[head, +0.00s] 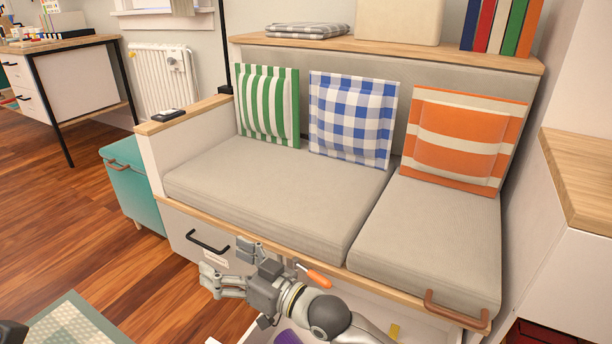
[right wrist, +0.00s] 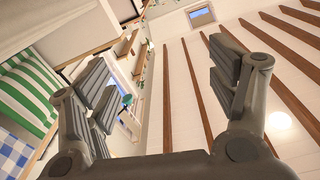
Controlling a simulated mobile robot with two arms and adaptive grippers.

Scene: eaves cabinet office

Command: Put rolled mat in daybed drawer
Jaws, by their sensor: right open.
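The daybed (head: 280,195) has grey cushions and a pale front. A closed-looking drawer front (head: 232,262) with a black handle (head: 207,242) and a small label is at its left. My right gripper (head: 222,264) is open and empty in front of that drawer front, its fingers pointing left. In the right wrist view, its spread fingers (right wrist: 165,85) have nothing between them. A purple piece (head: 287,338) shows at the bottom edge of the head view, below my right arm; it may be the rolled mat, mostly hidden. My left gripper is not clearly seen.
A leather-like handle (head: 457,312) is at the daybed's right front. An orange object (head: 318,278) shows beside my right arm. A teal chest (head: 135,182) stands left of the daybed. A green checked rug (head: 75,325) lies on the floor, with open wood floor behind it.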

